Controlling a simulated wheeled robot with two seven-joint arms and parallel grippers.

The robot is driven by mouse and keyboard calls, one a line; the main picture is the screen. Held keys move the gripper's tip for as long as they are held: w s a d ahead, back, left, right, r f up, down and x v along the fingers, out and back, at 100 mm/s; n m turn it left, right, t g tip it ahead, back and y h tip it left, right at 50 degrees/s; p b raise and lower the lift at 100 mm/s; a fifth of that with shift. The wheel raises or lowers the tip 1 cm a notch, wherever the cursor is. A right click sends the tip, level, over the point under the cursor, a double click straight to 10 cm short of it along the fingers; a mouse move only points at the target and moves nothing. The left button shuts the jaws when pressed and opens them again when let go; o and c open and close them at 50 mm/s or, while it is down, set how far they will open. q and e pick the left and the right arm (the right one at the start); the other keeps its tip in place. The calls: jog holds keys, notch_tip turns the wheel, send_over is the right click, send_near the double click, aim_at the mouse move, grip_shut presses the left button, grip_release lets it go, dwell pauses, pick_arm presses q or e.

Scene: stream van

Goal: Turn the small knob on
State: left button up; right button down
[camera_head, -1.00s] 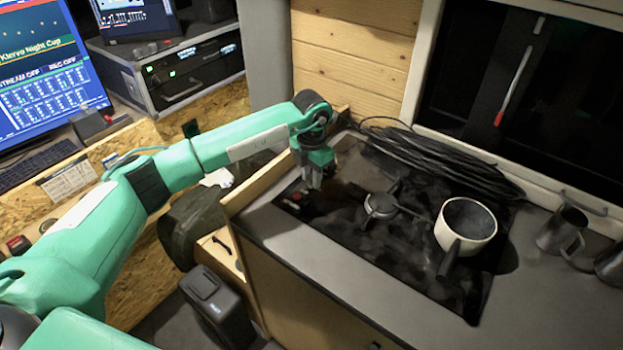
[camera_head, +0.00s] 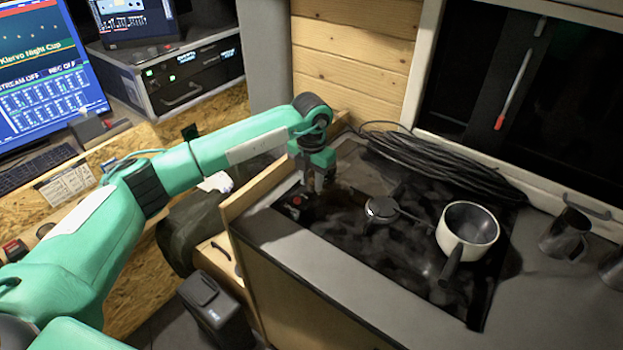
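The stove (camera_head: 400,262) is a black glass hob set in the grey counter. A small red-topped knob (camera_head: 296,200) shows at its left edge. My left gripper (camera_head: 316,190) points down over the left part of the hob, just right of and behind the red knob. Its fingertips are dark and small against the black glass, so I cannot tell whether they are open or shut, or whether they touch a knob. A burner (camera_head: 381,208) sits right of the gripper. My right gripper is not in view.
A white pot (camera_head: 468,229) with a dark handle stands on the hob's right side. A coiled black cable (camera_head: 440,160) lies behind the hob. Metal mugs (camera_head: 566,235) stand at the right. A wooden board (camera_head: 240,205) edges the counter's left side.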

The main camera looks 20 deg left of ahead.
aim_at(311, 182)
pick_arm(q)
jog(key=shift+o, duration=1.4)
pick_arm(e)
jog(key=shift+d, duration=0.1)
pick_arm(q)
jog(key=shift+r, duration=0.1)
notch_tip(311, 182, up, 14)
jog(key=b, duration=0.2)
jog(key=shift+f+b, duration=0.2)
jog(key=shift+b, duration=0.2)
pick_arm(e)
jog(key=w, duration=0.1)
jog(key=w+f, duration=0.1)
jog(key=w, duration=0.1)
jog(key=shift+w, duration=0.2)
pick_arm(q)
jog(key=shift+f, duration=0.1)
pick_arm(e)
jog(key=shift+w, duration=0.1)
